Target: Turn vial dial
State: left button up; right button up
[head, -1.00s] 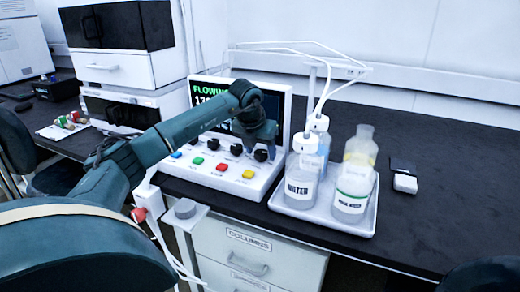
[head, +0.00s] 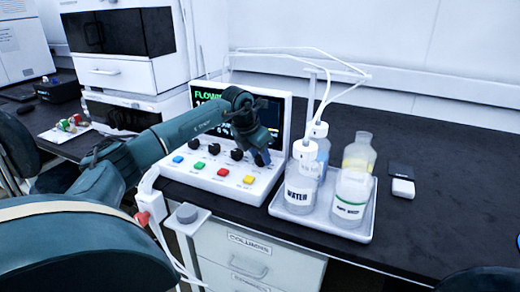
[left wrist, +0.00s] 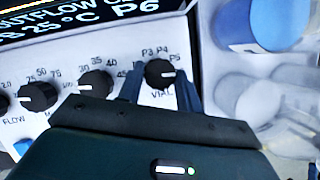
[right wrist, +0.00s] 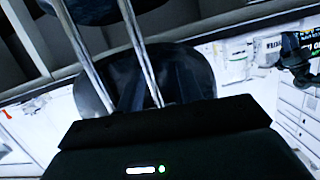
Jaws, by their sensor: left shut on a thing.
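The VIAL dial (left wrist: 160,73) is a round black knob at the right end of a row of dials on the white control panel (left wrist: 85,65). Labels P3, P4 and P5 show around it, and its white mark points right, past P5. My left gripper (left wrist: 159,82) is shut on this dial, with a finger on each side. In the head view, my left gripper (head: 262,157) hides the dial at the panel's right end. The screen (left wrist: 80,12) above the dials reads P6 near its right end. My right gripper is away from the panel; its fingers are unclear in its wrist view.
A white tray (head: 365,237) with a WATER bottle (head: 299,191) and other bottles stands close right of the panel. White tubes rise from the bottles. Coloured buttons, including a red one (head: 223,173), sit in front of the dials. The black bench (head: 450,190) is mostly clear farther right.

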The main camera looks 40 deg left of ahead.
pick_arm(q)
jog(key=shift+m, duration=0.4)
pick_arm(e)
jog(key=shift+s+d+r, duration=0.15)
jog(key=shift+d+r, duration=0.15)
jog(key=shift+r, duration=0.05)
pick_arm(q)
jog(key=o, duration=1)
pick_arm(e)
jog(key=shift+a+f, duration=0.15)
jog(key=shift+f, duration=0.05)
pick_arm(q)
jog(key=shift+r, duration=0.15)
jog(key=shift+s+a+r, duration=0.1)
jog(key=shift+s+r, duration=0.05)
jog(key=shift+r, duration=0.2)
jog(key=p+v, duration=0.1)
jog(key=v, duration=1.1)
jog(key=shift+p, duration=0.35)
pick_arm(e)
jog(key=shift+a+f, duration=0.15)
jog(key=shift+a, duration=0.05)
